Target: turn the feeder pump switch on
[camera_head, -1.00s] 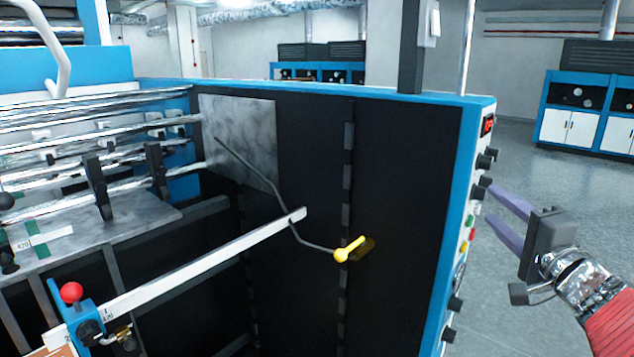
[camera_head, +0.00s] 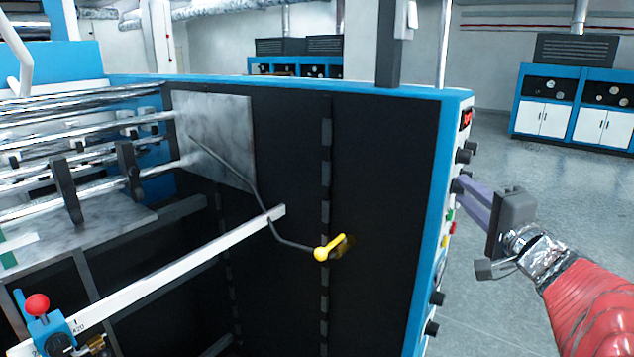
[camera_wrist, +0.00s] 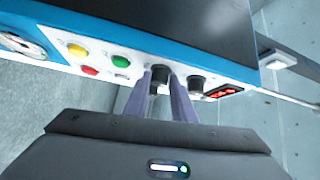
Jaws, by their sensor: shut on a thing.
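The side panel of the blue-framed machine carries black knobs, coloured buttons and a red display; no label is readable, so I cannot tell by name which knob is the feeder pump switch. My gripper (camera_head: 468,190) is at this panel, its purple fingers reaching in from the right. In the wrist view my gripper (camera_wrist: 170,90) is shut on a black knob (camera_wrist: 159,77), one finger on each side of it. A second black knob (camera_wrist: 196,83) stands just right of the fingers, beside the red display (camera_wrist: 225,91). The fingers partly hide the held knob.
Green and yellow buttons (camera_wrist: 120,61) (camera_wrist: 77,50) and a round gauge (camera_wrist: 20,45) lie left of the fingers. More black knobs (camera_head: 437,299) sit lower on the panel. A yellow-handled crank (camera_head: 330,247) sticks out from the dark machine side. Floor to the right is clear.

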